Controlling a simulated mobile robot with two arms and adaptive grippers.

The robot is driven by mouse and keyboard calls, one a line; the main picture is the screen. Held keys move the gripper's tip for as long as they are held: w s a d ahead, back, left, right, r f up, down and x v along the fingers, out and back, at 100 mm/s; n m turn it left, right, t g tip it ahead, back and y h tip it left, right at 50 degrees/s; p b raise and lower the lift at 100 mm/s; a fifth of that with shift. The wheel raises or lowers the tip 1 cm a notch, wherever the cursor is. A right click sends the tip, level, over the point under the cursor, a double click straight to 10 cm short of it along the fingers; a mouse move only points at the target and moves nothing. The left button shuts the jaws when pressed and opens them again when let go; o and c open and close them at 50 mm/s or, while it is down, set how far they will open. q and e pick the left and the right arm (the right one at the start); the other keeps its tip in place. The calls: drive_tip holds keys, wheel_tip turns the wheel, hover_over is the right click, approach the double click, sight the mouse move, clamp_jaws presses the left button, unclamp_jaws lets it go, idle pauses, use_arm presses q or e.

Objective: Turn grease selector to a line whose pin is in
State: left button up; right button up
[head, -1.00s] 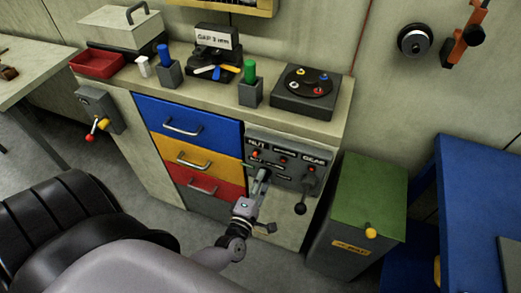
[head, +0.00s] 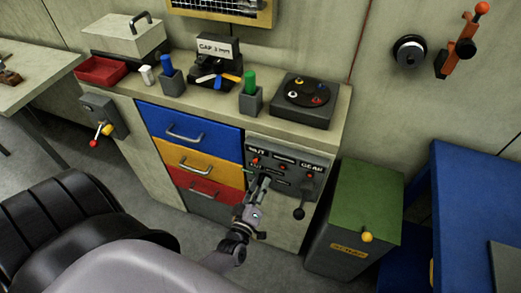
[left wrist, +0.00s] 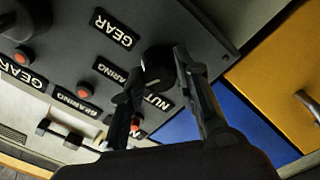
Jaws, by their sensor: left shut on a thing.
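The grey grease panel (head: 290,168) is on the cabinet front, with NUT and GEAR labels and red-tipped pins, including one under GEAR (head: 310,175). My left gripper (head: 265,178) is at its lower left. In the left wrist view my left gripper (left wrist: 157,78) has its fingers either side of the dark round selector knob (left wrist: 157,60) and is shut on it. GEAR (left wrist: 113,29), BEARING and NUT (left wrist: 157,101) labels fan around the knob. Its pointer is largely hidden. Red pins (left wrist: 83,95) show below; I cannot tell which are in. My right gripper is not in view.
Blue, yellow and red drawers (head: 190,130) are to the left. A green-topped bin (head: 366,200) stands to the right. The worktop above holds a black turntable (head: 302,100) and colored tools.

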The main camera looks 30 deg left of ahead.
use_arm(q)
drive_tip(key=shift+m, duration=0.4)
drive_tip(key=o, duration=1.2)
drive_tip(key=v, duration=1.2)
drive_tip(key=shift+f, duration=0.1)
